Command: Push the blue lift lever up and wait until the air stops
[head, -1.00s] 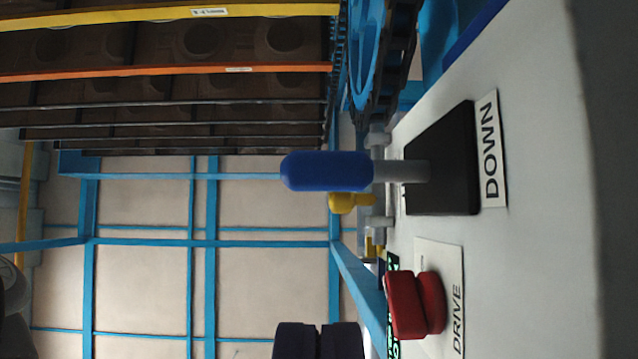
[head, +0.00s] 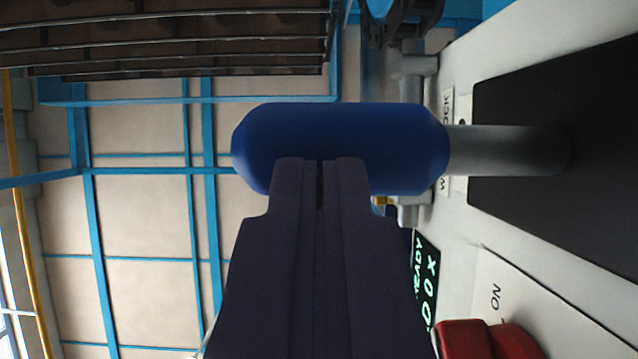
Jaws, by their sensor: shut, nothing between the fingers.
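The blue lift lever (head: 340,135) is a thick rounded blue grip on a grey metal shaft (head: 505,150). The shaft comes out of a black plate (head: 575,140) on the pale panel at the right. My gripper (head: 320,165) is shut, with its dark fingers side by side and nothing between them. Its fingertips overlap the lower edge of the blue grip in the picture and look close against it. I cannot tell for sure whether they touch.
A red knob (head: 485,340) sits on the panel at the lower right, beside an "ON" label (head: 495,298). A small display (head: 424,275) with green text lies left of it. Dark racks (head: 170,40) and blue frame bars (head: 205,190) stand behind.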

